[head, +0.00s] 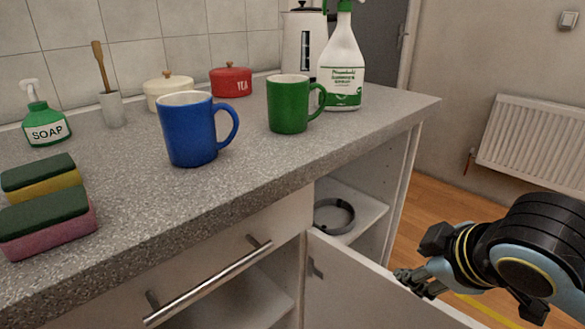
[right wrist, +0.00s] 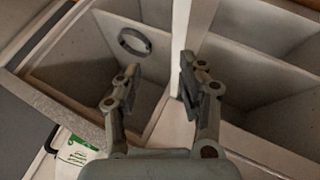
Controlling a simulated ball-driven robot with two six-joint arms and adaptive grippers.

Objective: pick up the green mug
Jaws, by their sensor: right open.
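The green mug (head: 289,104) stands upright on the grey speckled counter, its handle pointing right. It is to the right of and a little behind a blue mug (head: 189,129). My right gripper (head: 410,281) is at the lower right, below counter height, near the open cabinet door and well apart from the green mug. In the right wrist view its two fingers (right wrist: 160,85) are spread with nothing between them. I cannot make out the green mug in the right wrist view. My left gripper is not in view.
A spray bottle (head: 342,66) stands right behind the green mug. A red pot (head: 231,81), a cream pot (head: 168,91) and a white kettle (head: 303,45) are farther back. The cabinet door (head: 370,285) hangs open below. A grey ring (head: 334,216) lies on the cabinet shelf.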

